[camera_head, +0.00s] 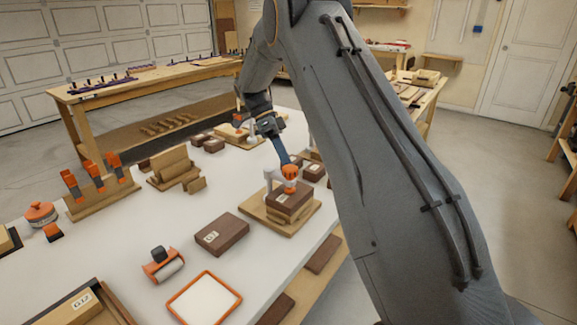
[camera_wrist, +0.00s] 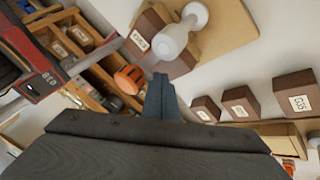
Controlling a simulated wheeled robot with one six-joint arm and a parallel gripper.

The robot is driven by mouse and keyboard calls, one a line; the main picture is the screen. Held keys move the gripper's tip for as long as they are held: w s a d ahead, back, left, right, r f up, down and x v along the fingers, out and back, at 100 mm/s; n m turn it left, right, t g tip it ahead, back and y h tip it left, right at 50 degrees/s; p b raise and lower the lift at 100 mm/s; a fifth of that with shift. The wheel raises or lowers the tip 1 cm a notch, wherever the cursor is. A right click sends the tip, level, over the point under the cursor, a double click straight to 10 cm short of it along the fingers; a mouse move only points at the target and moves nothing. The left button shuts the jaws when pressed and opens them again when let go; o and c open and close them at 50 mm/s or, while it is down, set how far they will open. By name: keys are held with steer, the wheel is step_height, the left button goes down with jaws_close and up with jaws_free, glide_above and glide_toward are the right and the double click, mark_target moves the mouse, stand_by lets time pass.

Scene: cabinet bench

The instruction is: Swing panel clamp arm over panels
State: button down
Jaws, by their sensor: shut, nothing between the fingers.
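The panel clamp is partly hidden in the head view, where an orange rounded head (camera_head: 290,171) and a pale post (camera_head: 268,181) show. Dark brown panels (camera_head: 292,203) are stacked beneath the orange head on a tan base board (camera_head: 262,216). My gripper (camera_head: 286,158) reaches down with its blue fingers at the orange head; contact cannot be told. In the wrist view the fingers (camera_wrist: 160,80) are shut with nothing between them. A pale rounded clamp part (camera_wrist: 184,28) lies just beyond them, beside a labelled brown panel (camera_wrist: 141,40).
A loose labelled brown block (camera_head: 222,235), an orange-rimmed tray (camera_head: 204,299) and a roller tool (camera_head: 163,265) lie in front. A wooden rack with orange clamps (camera_head: 100,190) stands at left. Brown blocks (camera_wrist: 240,103) sit right of the fingers in the wrist view.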

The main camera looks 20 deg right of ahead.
steer(key=shift+w+d, duration=0.3)
steer(key=shift+d, duration=0.15)
steer(key=w+d+r+b, duration=0.3)
steer(key=w+d+r, duration=0.1)
steer(key=w+r, duration=0.3)
steer(key=shift+w+d+r, duration=0.15)
steer(key=shift+w+r, duration=0.05)
steer(key=shift+r, duration=0.3)
